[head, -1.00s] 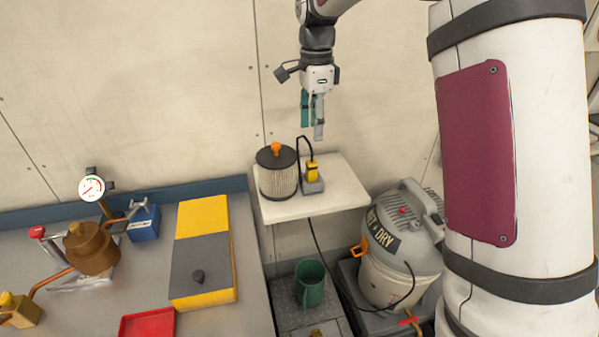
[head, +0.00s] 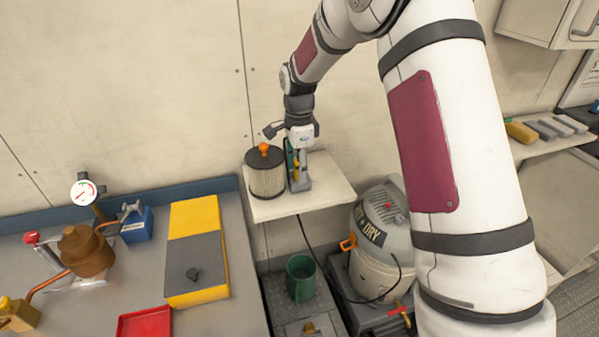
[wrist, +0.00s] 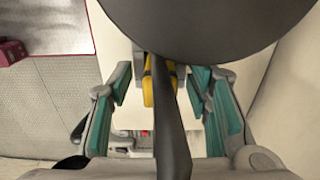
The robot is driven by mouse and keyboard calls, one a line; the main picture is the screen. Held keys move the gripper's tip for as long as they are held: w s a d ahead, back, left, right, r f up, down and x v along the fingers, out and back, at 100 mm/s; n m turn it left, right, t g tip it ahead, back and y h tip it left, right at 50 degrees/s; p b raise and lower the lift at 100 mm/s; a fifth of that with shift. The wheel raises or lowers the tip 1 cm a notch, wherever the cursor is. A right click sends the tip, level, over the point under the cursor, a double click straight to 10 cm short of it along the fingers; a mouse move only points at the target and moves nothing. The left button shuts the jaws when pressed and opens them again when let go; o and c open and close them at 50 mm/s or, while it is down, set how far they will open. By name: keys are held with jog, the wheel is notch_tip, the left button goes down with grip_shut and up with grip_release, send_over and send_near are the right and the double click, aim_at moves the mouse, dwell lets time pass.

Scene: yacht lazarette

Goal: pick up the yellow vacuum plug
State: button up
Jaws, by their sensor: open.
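The yellow vacuum plug (wrist: 148,90) shows in the wrist view between the two teal-padded fingers of my gripper (wrist: 162,85). A black cable (wrist: 171,125) runs across the picture in front of it and hides part of it. The fingers are open, one on each side of the plug, with visible space beside it. In the head view my gripper (head: 297,165) points down over the shelf, just right of the filter, and largely hides the plug. The grey socket block (head: 301,185) shows below the fingers.
The pleated filter (head: 265,178) with an orange knob stands on the white shelf (head: 318,196), close left of my gripper. The shelf's right part is clear.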

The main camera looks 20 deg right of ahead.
jog(key=shift+f, duration=0.1)
jog(key=shift+c, duration=0.2)
grip_shut()
